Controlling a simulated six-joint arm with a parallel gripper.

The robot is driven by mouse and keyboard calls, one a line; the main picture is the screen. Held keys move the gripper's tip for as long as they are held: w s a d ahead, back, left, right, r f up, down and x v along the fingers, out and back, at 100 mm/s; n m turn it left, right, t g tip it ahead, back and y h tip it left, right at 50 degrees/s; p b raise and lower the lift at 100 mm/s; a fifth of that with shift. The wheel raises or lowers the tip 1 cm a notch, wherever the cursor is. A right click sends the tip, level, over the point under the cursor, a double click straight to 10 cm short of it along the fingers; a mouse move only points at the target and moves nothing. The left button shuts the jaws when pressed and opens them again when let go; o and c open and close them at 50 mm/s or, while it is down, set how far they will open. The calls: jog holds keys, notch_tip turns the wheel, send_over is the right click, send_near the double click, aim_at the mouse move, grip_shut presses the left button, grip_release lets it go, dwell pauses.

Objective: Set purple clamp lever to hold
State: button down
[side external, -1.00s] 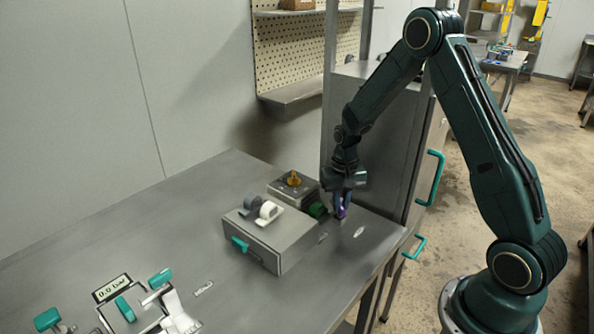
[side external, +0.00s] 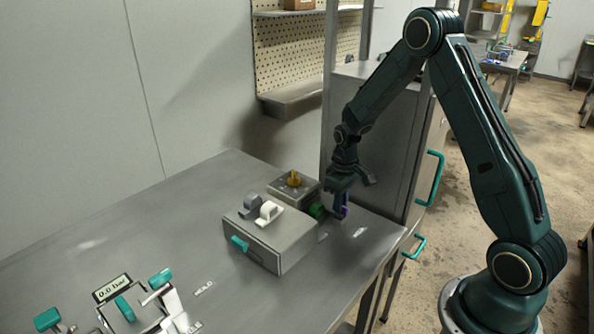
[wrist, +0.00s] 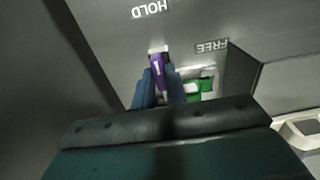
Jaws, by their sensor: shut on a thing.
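The purple clamp lever (wrist: 157,67) sits between my gripper's two blue fingers (wrist: 160,88) in the wrist view. My gripper is shut on it. The lever's free end points toward the HOLD label (wrist: 150,9); the FREE label (wrist: 211,46) lies off to the right. In the side external view, the purple lever (side external: 345,212) shows as a small patch at my gripper (side external: 341,207), near the bench's right edge. My fingers partly hide the lever, and its base is not clear.
A green part (wrist: 203,86) is close beside the fingers. A grey box with a white handle (side external: 268,212) and a smaller box with an orange knob (side external: 294,180) stand left of my gripper. A grey cabinet (side external: 390,140) rises behind. A gauge (side external: 112,288) is at front left.

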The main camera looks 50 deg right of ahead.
dwell(0.3)
jog(key=c, duration=1.4)
grip_release()
jog(key=shift+c, duration=0.2)
jog(key=shift+r, duration=0.2)
notch_tip(320, 180, up, 14)
jog(key=shift+f, duration=0.25)
jog(key=s+a+r+t, duration=0.3)
jog(key=s+a+r, duration=0.6)
jog(key=r, duration=0.2)
jog(key=s+a+r+t, duration=0.1)
jog(key=s+a, duration=0.1)
jog(key=s, duration=0.5)
jog(key=s+a+r+t, duration=0.1)
jog(key=s+a, duration=0.2)
jog(key=s, duration=0.4)
jog(key=shift+a+t, duration=0.3)
jog(key=shift+a, duration=0.05)
